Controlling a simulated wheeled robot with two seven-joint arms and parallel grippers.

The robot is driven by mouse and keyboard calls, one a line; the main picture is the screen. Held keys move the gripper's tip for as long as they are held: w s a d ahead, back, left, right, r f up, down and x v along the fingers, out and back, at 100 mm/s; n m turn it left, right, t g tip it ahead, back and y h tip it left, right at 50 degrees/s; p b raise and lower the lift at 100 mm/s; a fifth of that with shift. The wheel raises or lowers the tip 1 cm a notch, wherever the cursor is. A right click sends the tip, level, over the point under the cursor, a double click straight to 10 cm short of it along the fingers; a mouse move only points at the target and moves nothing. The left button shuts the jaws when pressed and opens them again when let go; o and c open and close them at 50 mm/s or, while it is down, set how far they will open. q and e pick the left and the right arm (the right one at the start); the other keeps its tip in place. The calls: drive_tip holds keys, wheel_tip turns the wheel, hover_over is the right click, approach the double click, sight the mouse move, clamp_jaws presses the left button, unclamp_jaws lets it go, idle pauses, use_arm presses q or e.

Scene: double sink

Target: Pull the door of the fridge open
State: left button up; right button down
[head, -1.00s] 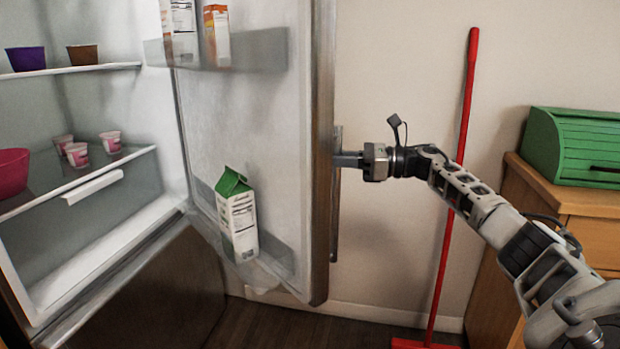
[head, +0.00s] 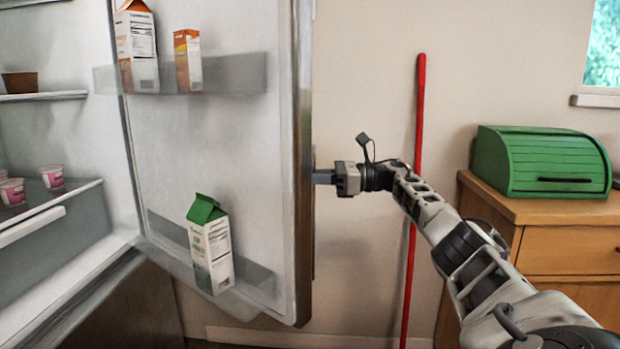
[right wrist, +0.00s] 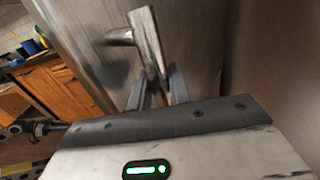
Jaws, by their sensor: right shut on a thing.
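The fridge door (head: 180,150) stands wide open in the head view, its inner side and shelves facing me. Cartons stand on its shelves, one with a green top (head: 211,245). The fridge interior (head: 40,130) shows at the left. My right gripper (head: 322,177) is at the outer side of the door's edge, shut on the handle. In the right wrist view the metal handle (right wrist: 147,40) runs down between the two fingers (right wrist: 158,92); its lower part is hidden by the gripper. My left gripper is not in view.
A red pole (head: 413,200) leans on the wall behind my right arm. A wooden cabinet (head: 570,250) with a green bread box (head: 545,160) stands at the right. Pink cups (head: 52,177) sit on a fridge shelf.

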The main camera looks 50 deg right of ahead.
drive_tip(key=c, duration=1.3)
unclamp_jaws()
drive_tip(key=shift+w+a, duration=0.1)
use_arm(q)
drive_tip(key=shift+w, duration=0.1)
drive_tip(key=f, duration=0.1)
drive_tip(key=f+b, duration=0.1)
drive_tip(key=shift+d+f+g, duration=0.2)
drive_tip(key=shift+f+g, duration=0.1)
use_arm(e)
drive_tip(key=v, duration=1.2)
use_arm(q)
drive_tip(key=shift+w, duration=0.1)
